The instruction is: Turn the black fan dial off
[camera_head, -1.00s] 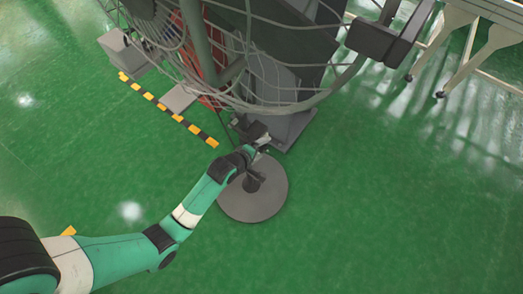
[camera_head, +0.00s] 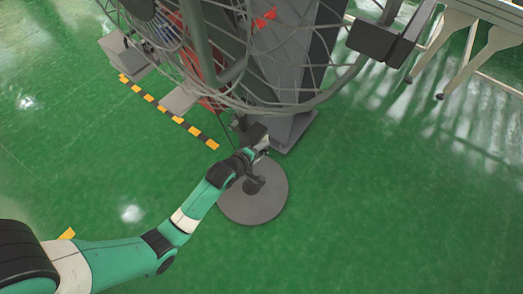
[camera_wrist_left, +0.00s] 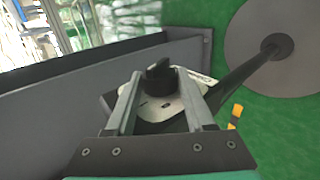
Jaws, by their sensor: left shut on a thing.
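The black fan dial (camera_wrist_left: 160,72) stands on a pale plate (camera_wrist_left: 160,106) in the left wrist view. My left gripper (camera_wrist_left: 160,80) has one finger on each side of the dial and is shut on it. In the head view my left gripper (camera_head: 262,146) is beside the fan's stand, below the wire cage (camera_head: 290,105); the dial is too small to make out there. The fan's round grey base (camera_head: 252,207) lies on the floor below the gripper. My right gripper is in neither view.
A tall grey panel or box (camera_head: 287,128) stands close behind the gripper. Yellow-black floor tape (camera_head: 170,112) runs at the left, near a small grey box (camera_head: 122,52). A white-legged table (camera_head: 487,50) is at the upper right. Green floor is clear in front.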

